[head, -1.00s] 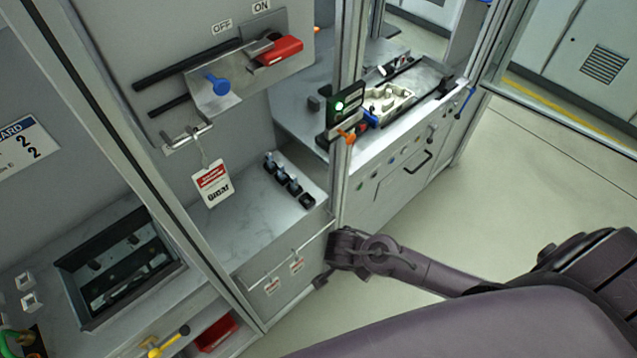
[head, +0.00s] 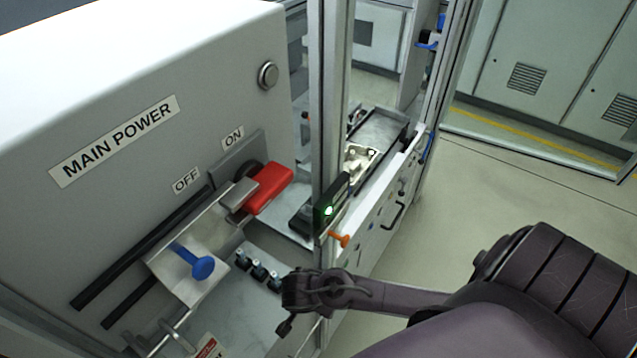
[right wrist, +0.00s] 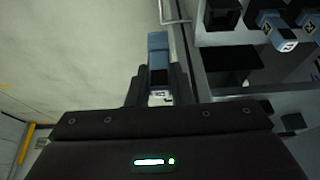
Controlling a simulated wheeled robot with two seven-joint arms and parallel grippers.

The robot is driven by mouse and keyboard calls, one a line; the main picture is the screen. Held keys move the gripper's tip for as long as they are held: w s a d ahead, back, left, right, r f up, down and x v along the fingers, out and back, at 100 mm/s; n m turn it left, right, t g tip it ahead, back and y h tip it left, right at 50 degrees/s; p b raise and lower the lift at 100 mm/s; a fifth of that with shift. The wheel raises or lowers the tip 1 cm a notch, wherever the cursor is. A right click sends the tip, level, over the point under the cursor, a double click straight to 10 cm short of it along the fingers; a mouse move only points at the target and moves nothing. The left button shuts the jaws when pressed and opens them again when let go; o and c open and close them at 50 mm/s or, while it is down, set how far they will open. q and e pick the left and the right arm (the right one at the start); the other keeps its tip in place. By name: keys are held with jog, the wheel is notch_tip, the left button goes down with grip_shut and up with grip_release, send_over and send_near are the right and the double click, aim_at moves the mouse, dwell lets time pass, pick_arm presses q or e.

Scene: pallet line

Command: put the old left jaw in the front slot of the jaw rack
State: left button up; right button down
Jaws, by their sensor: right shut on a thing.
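My right gripper (right wrist: 158,85) is shut on a small blue-grey block with a pale marked lower end, the jaw (right wrist: 158,50), in the right wrist view. In the head view my right gripper (head: 287,322) is by the front of the cabinet counter; the jaw cannot be made out there. A row of black blocks with pale blue tops, apparently the jaw rack (head: 259,271), stands on the counter left of the gripper. In the right wrist view, black blocks and marked blue cubes (right wrist: 283,38) are to the right of the held jaw, apart from it. My left gripper is out of view.
Open floor (head: 440,225) lies to the right.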

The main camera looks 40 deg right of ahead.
jog(key=shift+w+a, duration=0.1)
jog(key=shift+w, duration=0.4)
jog(key=shift+w+a+f+b, duration=0.4)
jog(key=shift+w+b, duration=0.45)
jog(key=shift+w, duration=0.4)
jog(key=shift+w+a+f+b, duration=0.4)
jog(key=shift+w+b, duration=0.5)
jog(key=shift+w, duration=0.3)
jog(key=shift+w+a+f+b, duration=0.3)
jog(key=shift+w+a+b, duration=0.2)
jog(key=shift+w+b, duration=0.55)
pick_arm(q)
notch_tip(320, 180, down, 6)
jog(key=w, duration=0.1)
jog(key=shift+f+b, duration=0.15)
jog(key=shift+b, duration=0.2)
pick_arm(e)
jog(key=shift+w+f, duration=0.2)
jog(key=shift+f, duration=0.55)
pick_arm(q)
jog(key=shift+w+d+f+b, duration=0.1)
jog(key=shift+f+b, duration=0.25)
pick_arm(e)
jog(key=shift+f, duration=0.6)
jog(key=c, duration=1.2)
grip_release()
